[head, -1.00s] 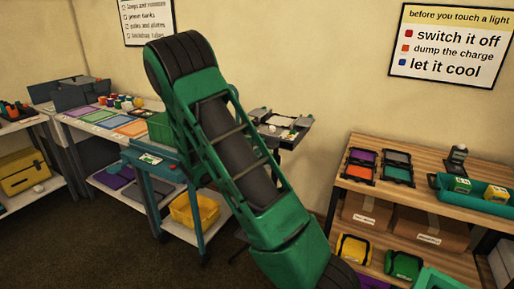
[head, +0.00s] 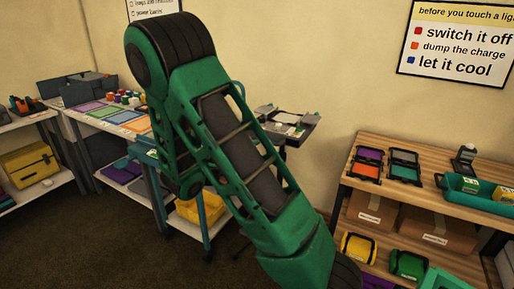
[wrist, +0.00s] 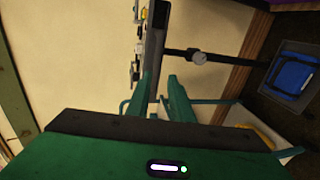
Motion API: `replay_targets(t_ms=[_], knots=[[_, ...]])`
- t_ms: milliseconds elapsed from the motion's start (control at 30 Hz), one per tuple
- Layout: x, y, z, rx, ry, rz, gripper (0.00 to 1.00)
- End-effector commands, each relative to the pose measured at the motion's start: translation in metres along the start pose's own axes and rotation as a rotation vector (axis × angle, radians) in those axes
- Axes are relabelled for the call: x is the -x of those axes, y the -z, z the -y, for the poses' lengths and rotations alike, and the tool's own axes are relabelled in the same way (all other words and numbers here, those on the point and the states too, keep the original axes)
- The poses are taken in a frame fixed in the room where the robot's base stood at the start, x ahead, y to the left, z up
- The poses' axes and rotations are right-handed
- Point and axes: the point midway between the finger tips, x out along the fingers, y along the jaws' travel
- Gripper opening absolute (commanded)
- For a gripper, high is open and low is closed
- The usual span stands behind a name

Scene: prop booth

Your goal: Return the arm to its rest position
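My green arm (head: 240,150) runs from the lower right up to a bend with a black band at the upper left in the head view. Its far end and my gripper are hidden in that view. In the wrist view, the two green fingers of my gripper (wrist: 163,97) stand apart with a narrow gap between them.
A wooden shelf (head: 430,160) with trays stands at the right. A small stand with a tray (head: 290,122) is behind my arm. A white worktable (head: 82,116) with coloured mats is at the left. A yellow bin (head: 201,210) sits low behind my arm. Dark floor is open at lower left.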

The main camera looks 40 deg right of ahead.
Motion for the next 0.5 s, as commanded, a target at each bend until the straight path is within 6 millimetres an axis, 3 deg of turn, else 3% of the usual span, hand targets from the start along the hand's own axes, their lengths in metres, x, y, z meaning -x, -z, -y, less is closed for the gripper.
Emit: replay_targets(t_ms=[167, 500], knots=[[0.013, 0.0004, 0.0002, 0.0, 0.0, 0.0, 0.2], [0.0143, -0.0002, 0.0001, 0.0, 0.0, 0.002, 0.2]])
